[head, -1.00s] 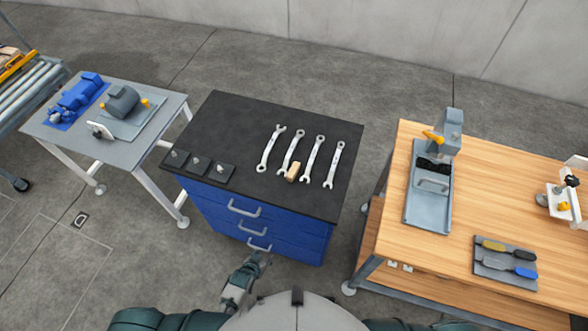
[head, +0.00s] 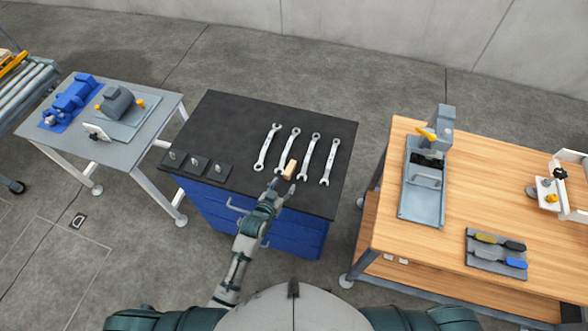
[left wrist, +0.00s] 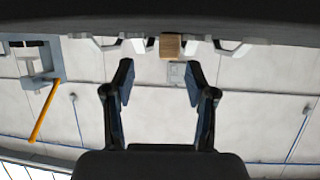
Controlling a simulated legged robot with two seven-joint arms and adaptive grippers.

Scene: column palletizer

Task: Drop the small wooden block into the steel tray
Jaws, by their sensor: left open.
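The small wooden block (head: 290,169) lies on the black top of the blue drawer cabinet, among the wrenches. My left gripper (head: 281,184) is open and empty, just on the near side of the block. In the left wrist view the block (left wrist: 170,46) shows at the top, beyond and between the spread fingers of the gripper (left wrist: 160,82), apart from them. The steel tray (head: 422,204) is on the wooden workbench to the right, with a grey handle and dark items in its far part. My right gripper is not in view.
Several wrenches (head: 309,158) lie in a row around the block on the cabinet top (head: 228,130). Three hook plates (head: 195,166) are at its left edge. A gap separates the cabinet from the workbench (head: 400,259). A grey clamp-like fixture (head: 440,122) stands behind the tray.

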